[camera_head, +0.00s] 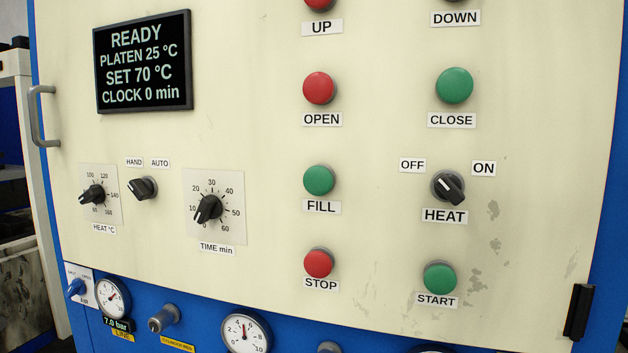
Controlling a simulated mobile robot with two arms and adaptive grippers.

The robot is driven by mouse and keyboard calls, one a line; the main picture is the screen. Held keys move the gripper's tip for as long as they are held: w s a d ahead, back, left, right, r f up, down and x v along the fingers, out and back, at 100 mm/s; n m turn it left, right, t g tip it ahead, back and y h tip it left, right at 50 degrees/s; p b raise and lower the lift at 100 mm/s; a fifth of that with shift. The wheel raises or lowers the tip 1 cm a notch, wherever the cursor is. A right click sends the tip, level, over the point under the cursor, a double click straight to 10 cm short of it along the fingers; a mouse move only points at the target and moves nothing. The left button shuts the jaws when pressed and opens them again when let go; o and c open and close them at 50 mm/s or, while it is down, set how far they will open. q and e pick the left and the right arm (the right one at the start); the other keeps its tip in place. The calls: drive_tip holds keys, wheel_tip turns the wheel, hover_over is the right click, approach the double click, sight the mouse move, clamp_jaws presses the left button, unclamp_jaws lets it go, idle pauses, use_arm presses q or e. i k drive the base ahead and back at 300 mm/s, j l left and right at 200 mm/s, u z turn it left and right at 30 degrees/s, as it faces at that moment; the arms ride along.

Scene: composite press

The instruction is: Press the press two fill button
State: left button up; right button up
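The green FILL button (319,180) is on the cream control panel (260,135), with its white FILL label (321,207) just below it. It sits between the red OPEN button (319,88) above and the red STOP button (318,262) below. Nothing covers it. Which press this panel belongs to cannot be read here. Neither of my grippers shows in the head view.
Right column: green CLOSE button (454,85), black HEAT switch (448,188), green START button (439,278). A display (143,62) reads READY, platen 25 °C. Left are a HAND/AUTO switch (142,188), time dial (208,209) and door handle (39,117). Gauges (244,332) line the bottom.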

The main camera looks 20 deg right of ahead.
sight(318, 181)
drive_tip(key=j+z, duration=0.15)
drive_tip(key=j, duration=0.3)
drive_tip(key=k+j+z, duration=0.1)
drive_tip(key=j, duration=0.35)
drive_tip(key=k+j+z, duration=0.15)
drive_tip(key=j, duration=0.35)
drive_tip(key=j+z, duration=0.15)
drive_tip(key=j, duration=0.3)
drive_tip(key=k+j+z, duration=0.15)
drive_tip(key=j, duration=0.25)
drive_tip(key=k+j+z, duration=0.1)
drive_tip(key=j, duration=0.35)
drive_tip(key=k+l+z, duration=0.1)
drive_tip(key=j+u, duration=0.1)
